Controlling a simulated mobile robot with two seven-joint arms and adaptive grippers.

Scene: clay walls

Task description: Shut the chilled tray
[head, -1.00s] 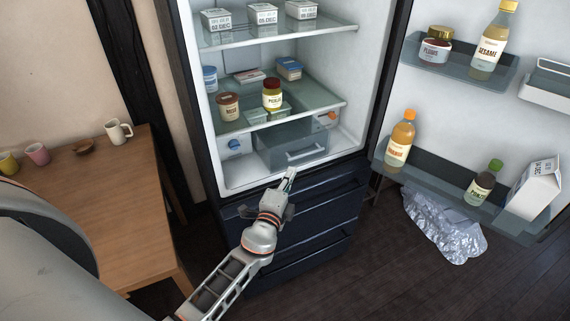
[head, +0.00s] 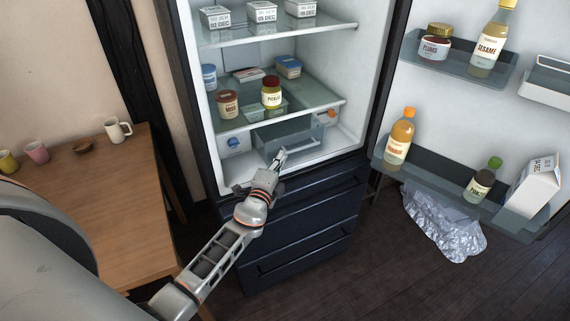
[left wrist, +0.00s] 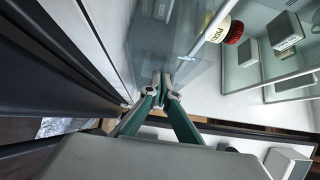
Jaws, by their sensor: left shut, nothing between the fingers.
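The chilled tray (head: 287,136) is a grey, see-through drawer under the lowest glass shelf of the open fridge. It is partly pulled out, and its front bears a pale handle. My left gripper (head: 281,154) is shut and empty, its tips at the tray's front, beside the handle. I cannot tell whether they touch. In the left wrist view the fingertips of my left gripper (left wrist: 163,83) are together, close to a see-through panel. The gripper hides part of the tray's front. My right gripper is not in view.
A pickles jar (head: 271,93) and a miso jar (head: 228,104) stand on the glass shelf (head: 318,104) above the tray. The open fridge door at right holds bottles, including an orange one (head: 398,137). A wooden table (head: 105,200) stands at left.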

